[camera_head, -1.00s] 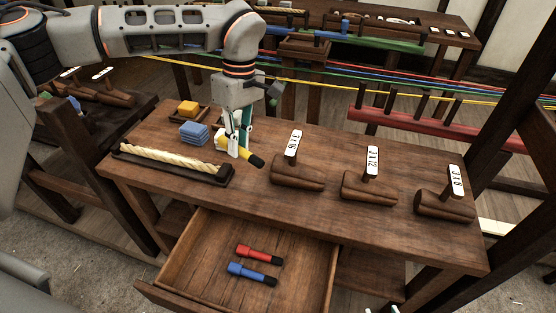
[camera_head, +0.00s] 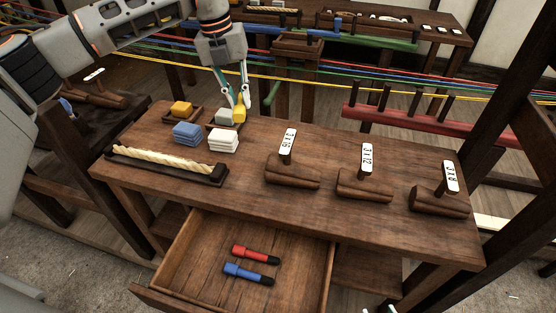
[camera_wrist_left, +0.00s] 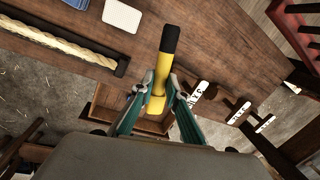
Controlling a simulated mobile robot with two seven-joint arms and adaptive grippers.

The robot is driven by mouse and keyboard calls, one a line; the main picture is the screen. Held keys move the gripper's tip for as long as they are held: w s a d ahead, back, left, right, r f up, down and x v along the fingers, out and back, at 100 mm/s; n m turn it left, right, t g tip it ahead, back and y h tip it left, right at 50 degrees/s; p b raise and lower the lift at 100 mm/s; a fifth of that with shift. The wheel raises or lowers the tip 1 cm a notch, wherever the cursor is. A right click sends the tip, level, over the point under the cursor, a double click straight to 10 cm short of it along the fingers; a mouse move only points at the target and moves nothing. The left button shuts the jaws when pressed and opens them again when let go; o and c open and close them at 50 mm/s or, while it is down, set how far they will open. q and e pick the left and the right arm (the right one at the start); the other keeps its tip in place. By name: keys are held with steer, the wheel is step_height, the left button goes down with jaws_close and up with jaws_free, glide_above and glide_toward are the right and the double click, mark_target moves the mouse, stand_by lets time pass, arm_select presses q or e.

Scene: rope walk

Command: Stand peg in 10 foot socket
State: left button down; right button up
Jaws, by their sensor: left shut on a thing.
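My left gripper (camera_head: 238,104) is shut on a yellow peg (camera_head: 239,112) and holds it up at the far side of the workbench (camera_head: 330,215). In the left wrist view the peg (camera_wrist_left: 159,77) sits between the two fingers, with its black end (camera_wrist_left: 170,39) pointing away from the gripper. In the head view the black end cannot be made out. Wooden blocks with white number tags stand on the bench, the left one (camera_head: 292,170), the middle one (camera_head: 364,185) and the right one (camera_head: 440,200). I cannot make out a socket marked 10. My right gripper is not clearly seen.
An open drawer (camera_head: 195,245) holds a red peg (camera_head: 255,254) and a blue peg (camera_head: 248,272). Coloured ropes run behind.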

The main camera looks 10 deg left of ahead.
mark_target(248, 163)
arm_select(q)
steer(key=shift+w+n, duration=0.15)
steer(key=shift+n, duration=0.25)
steer(key=shift+f, duration=0.15)
steer(key=shift+n, duration=0.3)
step_height(248, 163, down, 20)
steer(key=shift+r+b, duration=0.25)
steer(key=shift+b, duration=0.55)
steer(key=shift+f, duration=0.15)
steer(key=c, duration=2)
jaws_free()
